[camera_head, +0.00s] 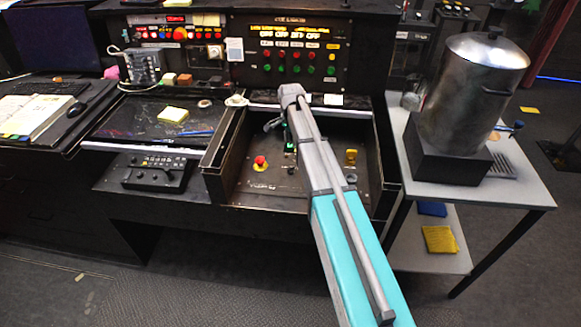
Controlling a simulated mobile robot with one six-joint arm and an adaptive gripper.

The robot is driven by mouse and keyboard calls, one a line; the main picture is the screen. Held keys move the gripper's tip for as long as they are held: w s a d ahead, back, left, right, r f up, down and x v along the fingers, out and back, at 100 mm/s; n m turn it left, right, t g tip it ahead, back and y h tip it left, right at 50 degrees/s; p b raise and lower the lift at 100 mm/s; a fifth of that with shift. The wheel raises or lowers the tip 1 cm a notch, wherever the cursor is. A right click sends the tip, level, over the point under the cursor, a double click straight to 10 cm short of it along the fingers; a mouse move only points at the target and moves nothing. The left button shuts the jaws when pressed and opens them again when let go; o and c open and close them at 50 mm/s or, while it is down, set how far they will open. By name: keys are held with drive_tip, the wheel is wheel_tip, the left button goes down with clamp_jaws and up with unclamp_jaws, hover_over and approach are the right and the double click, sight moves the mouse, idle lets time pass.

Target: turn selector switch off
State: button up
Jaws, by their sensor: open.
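The recessed control box (215,190) holds several controls on its dark floor. A red mushroom button on a yellow base (260,163) is at its left. A yellow control (351,157) and a dark round knob (351,179) are at its right. A small green-lit part (290,147) shows beside my arm. I cannot tell for certain which control is the selector switch, or its position. My arm reaches across the box from the lower right. My gripper (274,125) is open over the back of the box, small and partly hidden by my arm. No contact is visible.
A console panel (340,65) with rows of red and green buttons stands behind the box. A large metal pot (475,95) stands on a black block on the white side table (525,190). The box's raised side walls border the space around my gripper.

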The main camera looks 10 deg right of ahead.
sight(291, 169)
drive_tip(key=shift+f+b, duration=6.8)
drive_tip(key=shift+f, duration=0.05)
clamp_jaws()
drive_tip(key=shift+a, duration=0.2)
drive_tip(key=shift+d, duration=0.15)
